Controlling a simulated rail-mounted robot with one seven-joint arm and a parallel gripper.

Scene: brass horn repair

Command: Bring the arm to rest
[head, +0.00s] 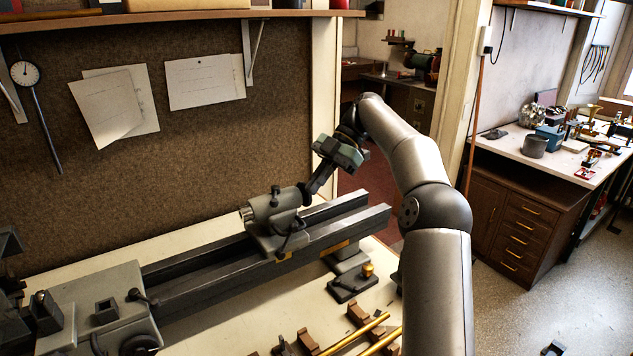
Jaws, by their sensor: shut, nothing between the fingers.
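My arm (435,265) rises from the bottom of the head view, bends at a dark elbow and reaches up and left over the lathe. My gripper (314,188) hangs at its end, pointing down and left. Its dark fingers are shut with nothing between them. The fingertips overlap the right end of the grey tailstock (268,215) in the picture. I cannot tell whether they touch it.
The lathe bed (235,265) runs along the bench (222,328). A small dark block with a brass knob (353,282), brown supports (308,341) and brass tubes (358,334) lie in front. A corkboard wall (185,165) stands behind, under a shelf (185,15). Open floor (520,310) is at right.

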